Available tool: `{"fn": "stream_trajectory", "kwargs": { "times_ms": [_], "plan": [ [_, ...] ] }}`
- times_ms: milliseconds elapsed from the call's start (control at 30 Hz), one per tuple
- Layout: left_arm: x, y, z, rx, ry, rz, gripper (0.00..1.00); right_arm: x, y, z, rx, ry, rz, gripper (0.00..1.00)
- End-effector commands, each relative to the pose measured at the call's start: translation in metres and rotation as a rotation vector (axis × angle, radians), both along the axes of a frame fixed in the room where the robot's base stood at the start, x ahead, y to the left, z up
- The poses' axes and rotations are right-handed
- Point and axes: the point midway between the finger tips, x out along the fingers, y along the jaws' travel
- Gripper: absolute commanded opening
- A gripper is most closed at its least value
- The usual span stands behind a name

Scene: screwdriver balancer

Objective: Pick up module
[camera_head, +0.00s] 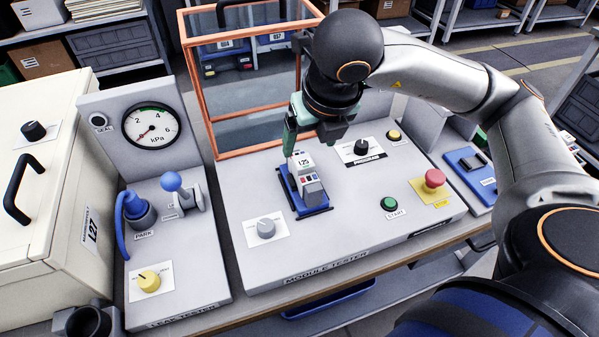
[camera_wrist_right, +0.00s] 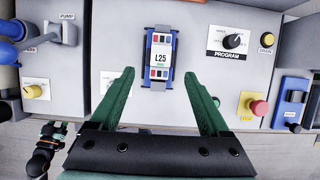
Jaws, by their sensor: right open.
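The module (camera_head: 304,172) is a small white block labelled L25, with coloured squares. It sits in a blue holder (camera_head: 318,210) on top of the module tester. In the right wrist view the module (camera_wrist_right: 160,60) lies ahead of the fingertips, between their lines and apart from them. My right gripper (camera_wrist_right: 165,75) has green fingers, is open and has nothing between them. In the head view my right gripper (camera_head: 291,135) is above and behind the module, and its wrist hides part of the area there.
The module tester (camera_head: 250,268) carries a grey knob (camera_head: 266,228), a green start button (camera_head: 389,204), a red emergency button (camera_head: 434,178) and a program knob (camera_head: 361,147). An orange-framed clear guard (camera_head: 207,110) stands behind. A leak tester (camera_head: 200,285) with a gauge stands left.

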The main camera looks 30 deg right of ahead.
Motion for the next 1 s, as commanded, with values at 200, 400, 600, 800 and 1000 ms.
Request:
{"fn": "stream_trajectory", "kwargs": {
  "times_ms": [200, 400, 600, 800, 1000],
  "plan": [
    [0.0, -0.001, 0.0, -0.002, -0.001, -0.004, 0.5, 0.013, -0.004, -0.034, 0.0, 0.004, -0.001, 0.8],
    [0.001, -0.002, 0.002, -0.003, -0.005, -0.005, 0.5, 0.019, -0.005, -0.047, 0.001, 0.003, 0.0, 0.8],
    [0.002, -0.002, 0.005, -0.003, -0.009, -0.004, 0.5, 0.032, -0.01, -0.074, 0.0, 0.005, 0.0, 0.8],
    [0.002, -0.001, 0.002, -0.002, -0.007, -0.004, 0.5, 0.038, -0.011, -0.089, 0.001, 0.002, 0.002, 0.8],
    [0.001, 0.0, -0.001, 0.001, -0.002, -0.003, 0.5, 0.038, -0.011, -0.089, 0.001, 0.001, 0.003, 0.8]
  ]
}}
